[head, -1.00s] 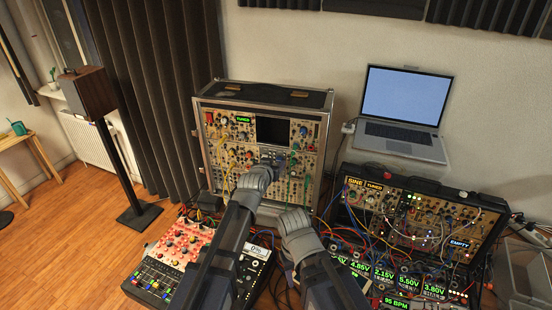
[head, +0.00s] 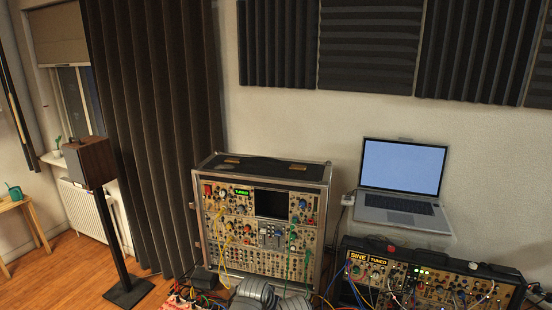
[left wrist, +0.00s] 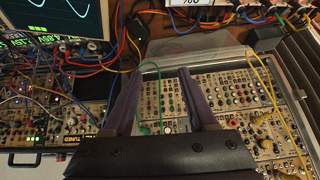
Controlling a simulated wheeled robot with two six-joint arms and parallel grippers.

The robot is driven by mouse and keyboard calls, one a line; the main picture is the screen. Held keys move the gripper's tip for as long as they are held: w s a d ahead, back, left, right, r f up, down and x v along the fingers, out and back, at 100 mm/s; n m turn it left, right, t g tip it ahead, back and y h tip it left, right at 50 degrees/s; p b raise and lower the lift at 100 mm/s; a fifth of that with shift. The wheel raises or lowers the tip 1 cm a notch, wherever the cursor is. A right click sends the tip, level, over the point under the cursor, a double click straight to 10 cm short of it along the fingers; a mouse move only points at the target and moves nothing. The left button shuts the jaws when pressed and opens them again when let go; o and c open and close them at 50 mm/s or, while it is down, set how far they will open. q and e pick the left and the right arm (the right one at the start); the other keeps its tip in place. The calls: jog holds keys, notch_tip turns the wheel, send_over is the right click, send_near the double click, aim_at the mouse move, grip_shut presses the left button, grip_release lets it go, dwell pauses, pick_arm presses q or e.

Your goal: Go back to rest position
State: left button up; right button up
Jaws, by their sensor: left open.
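My left gripper (left wrist: 160,75) shows in the left wrist view with its two dark fingers spread apart and nothing between them. It is over the panel of a modular synth case (left wrist: 230,105), with a green cable close beside the left finger. In the head view only rounded grey parts of my arms show at the bottom edge, in front of the upright synth case (head: 262,235). The fingers of both grippers are out of the head view. My right gripper cannot be seen.
A second synth case (head: 432,268) with patch cables stands at the right below an open laptop (head: 402,168) on a shelf. A speaker (head: 90,162) on a stand is at the left. Loose cables (left wrist: 110,60) cross the left wrist view.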

pick_arm(q)
jog(key=s+a+f+g+y+b, duration=0.1)
jog(key=s+a+f+g, duration=0.1)
jog(key=s, duration=0.6)
jog(key=s+a+f+g+y+b, duration=0.1)
jog(key=s+f+g, duration=0.3)
jog(key=s, duration=0.5)
jog(key=shift+a+f+g+y, duration=0.25)
jog(key=shift+a+g+y, duration=0.15)
jog(key=shift+a+y, duration=0.3)
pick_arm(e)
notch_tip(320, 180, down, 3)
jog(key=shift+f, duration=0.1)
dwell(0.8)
